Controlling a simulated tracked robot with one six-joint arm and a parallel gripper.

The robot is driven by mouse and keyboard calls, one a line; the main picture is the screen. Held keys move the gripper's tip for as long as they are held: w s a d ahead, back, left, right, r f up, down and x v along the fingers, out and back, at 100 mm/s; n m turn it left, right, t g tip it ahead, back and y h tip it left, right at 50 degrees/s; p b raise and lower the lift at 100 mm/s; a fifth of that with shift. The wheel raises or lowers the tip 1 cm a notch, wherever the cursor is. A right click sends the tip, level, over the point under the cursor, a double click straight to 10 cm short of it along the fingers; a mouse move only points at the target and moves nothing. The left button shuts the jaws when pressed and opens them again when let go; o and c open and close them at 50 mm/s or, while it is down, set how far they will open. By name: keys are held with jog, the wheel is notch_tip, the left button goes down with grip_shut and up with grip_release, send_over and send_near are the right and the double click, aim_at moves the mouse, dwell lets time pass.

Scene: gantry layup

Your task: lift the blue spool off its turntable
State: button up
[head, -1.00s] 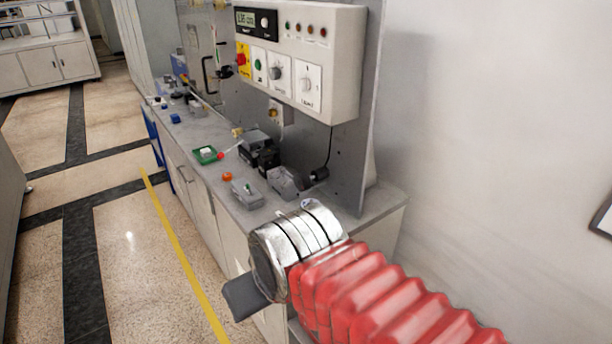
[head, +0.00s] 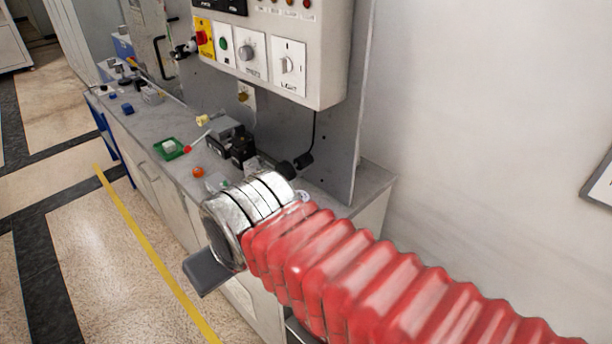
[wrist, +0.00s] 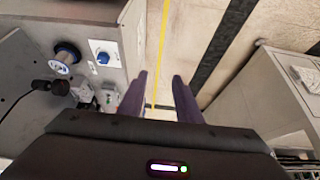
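In the wrist view, a dark blue round piece with a pale rim (wrist: 67,55), probably the blue spool, sits at the upper left on the grey bench. Whether it rests on a turntable is too small to tell. A smaller blue round piece on a white square (wrist: 103,57) lies to its right. My gripper (wrist: 159,78) has its two dark fingers apart with nothing between them. It points past the bench edge over the floor, to the right of both blue pieces. In the head view my wrist hides part of the bench, and I cannot pick out the spool there.
The bench (head: 150,125) holds a green tray (head: 171,149), an orange-red knob (head: 198,172) and a dark device (head: 232,142). A control box (head: 290,65) overhangs the bench's back. A black connector (wrist: 42,86) lies near the blue pieces. The floor aisle is clear.

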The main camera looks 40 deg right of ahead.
jog(key=shift+o, duration=0.4)
jog(key=shift+o, duration=0.7)
jog(key=o, duration=0.3)
jog(key=shift+w+d+r+m, duration=0.1)
jog(key=shift+w+d+m, duration=0.3)
jog(key=shift+m, duration=0.4)
jog(key=o, duration=0.4)
jog(key=w+d+m, duration=0.1)
jog(key=m, duration=0.2)
jog(key=w+d+m, duration=0.1)
jog(key=d+m, duration=0.1)
jog(key=m, duration=0.1)
jog(key=w+d+m, duration=0.2)
jog(key=m, duration=0.1)
jog(key=shift+d+r, duration=0.15)
jog(key=shift+r, duration=0.05)
jog(key=shift+o, duration=0.2)
jog(key=w+d+f+m, duration=0.2)
jog(key=d+m, duration=0.9)
jog(key=m, duration=0.3)
jog(key=w+d+f+m+g+h, duration=0.1)
jog(key=w+d+m, duration=0.2)
jog(key=d+m, duration=0.9)
jog(key=shift+w+d+f+m, duration=0.15)
jog(key=shift+d+f+m, duration=0.2)
jog(key=shift+m, duration=0.65)
jog(key=shift+f, duration=0.1)
